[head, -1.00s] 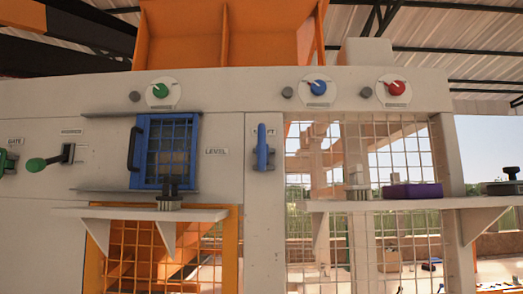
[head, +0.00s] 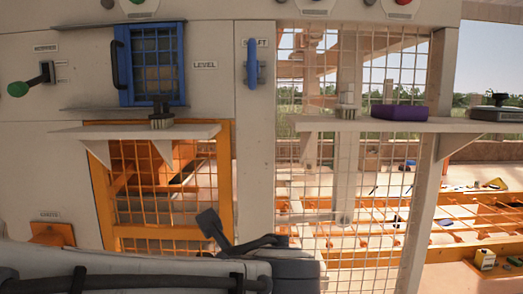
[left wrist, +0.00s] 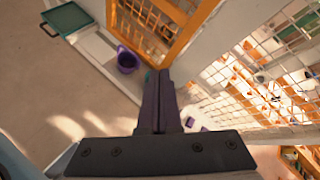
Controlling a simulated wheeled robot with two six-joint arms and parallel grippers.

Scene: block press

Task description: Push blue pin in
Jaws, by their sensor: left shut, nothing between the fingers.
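I cannot pick out a blue pin for certain in either view. A blue upright handle (head: 253,63) is mounted on the beige panel, right of the LEVEL label. My left gripper (left wrist: 160,82) shows in the left wrist view, its dark fingers shut together with nothing between them. In the head view my left arm crosses the bottom, well below the handle, and its fingertips cannot be made out. My right gripper is in neither view.
A blue-framed mesh door (head: 152,65) is left of the handle. Shelves (head: 150,132) jut out below. A purple block (head: 397,112) is on the right shelf. The left wrist view shows a purple bucket (left wrist: 127,62) and green-topped box (left wrist: 68,19) on the floor.

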